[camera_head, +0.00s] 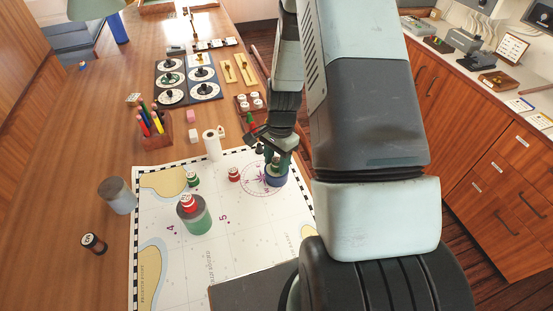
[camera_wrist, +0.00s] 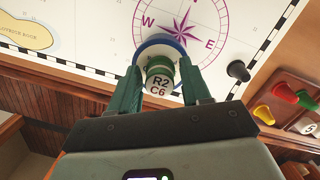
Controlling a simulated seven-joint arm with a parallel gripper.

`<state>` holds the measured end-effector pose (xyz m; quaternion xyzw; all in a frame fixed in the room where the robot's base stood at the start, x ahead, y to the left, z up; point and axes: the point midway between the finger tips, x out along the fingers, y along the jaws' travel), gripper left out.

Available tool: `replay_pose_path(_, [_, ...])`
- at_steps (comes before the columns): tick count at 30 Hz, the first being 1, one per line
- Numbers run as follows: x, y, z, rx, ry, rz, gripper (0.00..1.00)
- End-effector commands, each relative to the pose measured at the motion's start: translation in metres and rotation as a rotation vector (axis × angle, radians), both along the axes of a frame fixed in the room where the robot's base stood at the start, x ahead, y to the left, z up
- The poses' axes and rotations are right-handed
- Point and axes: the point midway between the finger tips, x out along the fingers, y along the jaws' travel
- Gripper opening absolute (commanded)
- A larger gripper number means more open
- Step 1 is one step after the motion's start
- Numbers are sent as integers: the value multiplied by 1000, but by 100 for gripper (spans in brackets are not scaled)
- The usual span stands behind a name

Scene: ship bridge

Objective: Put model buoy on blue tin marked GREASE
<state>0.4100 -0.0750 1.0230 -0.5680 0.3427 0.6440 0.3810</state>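The blue tin (camera_head: 277,181) stands upright on the chart, at its right side near the compass rose. In the wrist view its blue and white rim (camera_wrist: 143,50) shows behind a green and white model buoy (camera_wrist: 160,76) labelled R2 C6. In the head view the buoy (camera_head: 276,161) is mostly hidden by my fingers. It appears upright over the tin's top; whether its whole base touches is hidden. My gripper (camera_wrist: 160,70) points down with a finger on each side of the buoy. A narrow gap shows beside the right finger, so it looks open around it. The GREASE marking is not readable.
A green tin (camera_head: 195,222) with a red buoy on top, a small green buoy (camera_head: 192,180) and a small red buoy (camera_head: 234,174) stand on the chart (camera_head: 155,270). A grey tin (camera_head: 117,196) stands left. A white roll (camera_head: 212,146) and pencil holder (camera_head: 152,134) are behind.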

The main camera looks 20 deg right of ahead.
Motion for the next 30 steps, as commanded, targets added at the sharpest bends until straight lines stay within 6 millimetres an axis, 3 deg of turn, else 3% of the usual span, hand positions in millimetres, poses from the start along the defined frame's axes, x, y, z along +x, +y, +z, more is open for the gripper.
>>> replay_pose_path(2, [0, 0, 0, 0, 0, 0, 60])
replay_pose_path(14, [1, -1, 10, -2, -3, 0, 60])
replay_pose_path(30, [7, -11, 110, -1, -2, 0, 60])
